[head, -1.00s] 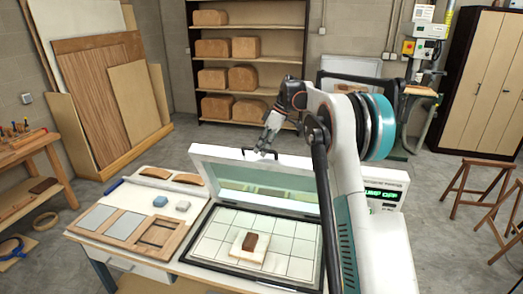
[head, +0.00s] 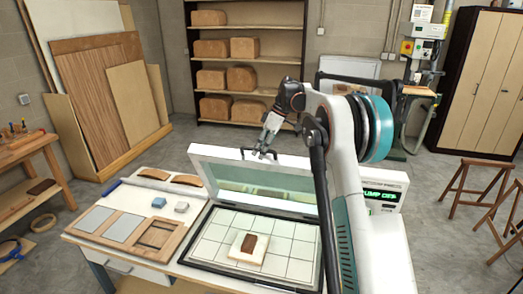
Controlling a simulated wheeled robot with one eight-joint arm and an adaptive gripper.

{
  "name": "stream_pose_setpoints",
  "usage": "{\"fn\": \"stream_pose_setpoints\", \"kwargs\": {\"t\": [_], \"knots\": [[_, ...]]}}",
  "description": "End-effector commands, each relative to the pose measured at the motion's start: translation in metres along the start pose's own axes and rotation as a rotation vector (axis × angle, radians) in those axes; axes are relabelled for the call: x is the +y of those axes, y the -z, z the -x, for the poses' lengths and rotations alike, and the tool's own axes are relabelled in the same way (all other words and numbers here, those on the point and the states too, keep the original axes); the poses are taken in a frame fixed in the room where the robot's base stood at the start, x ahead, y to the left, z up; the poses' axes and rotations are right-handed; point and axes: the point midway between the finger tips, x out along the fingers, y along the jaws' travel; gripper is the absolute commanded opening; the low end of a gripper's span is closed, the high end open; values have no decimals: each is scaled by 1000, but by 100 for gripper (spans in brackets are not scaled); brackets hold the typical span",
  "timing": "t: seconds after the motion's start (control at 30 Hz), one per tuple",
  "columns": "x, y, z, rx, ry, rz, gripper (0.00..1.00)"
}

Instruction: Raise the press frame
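The press frame (head: 225,153) is a white frame with a greenish clear pane, tilted up at the back of the press bed (head: 205,245). A dark handle (head: 275,154) sits on its top edge. My gripper (head: 262,154) is at this handle, pointing down. The fingers are small and overlap the dark handle, so I cannot tell whether they are closed around it. On the gridded bed, a brown curved block (head: 255,245) rests on a pale base (head: 238,251). The display (head: 381,195) at the right reads "PUMP OFF", partly hidden by my arm.
Left of the bed lie a wooden panel with grey sheets (head: 125,227), small blocks (head: 181,207) and curved wooden pieces (head: 186,180). A shelf of curved wooden forms (head: 242,77) stands behind. Sawhorses (head: 478,185) stand at the right. Floor behind the table is clear.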

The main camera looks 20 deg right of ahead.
Motion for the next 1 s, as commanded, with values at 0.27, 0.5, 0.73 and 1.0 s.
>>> {"fn": "stream_pose_setpoints", "kwargs": {"t": [0.27, 0.5, 0.73, 1.0], "knots": [[0, 0, 35, 1, 0, -2, 33], [1, -1, 85, 1, -1, -2, 33], [1, -1, 112, 0, 0, -1, 33], [1, -1, 119, 0, 0, 0, 33]]}}
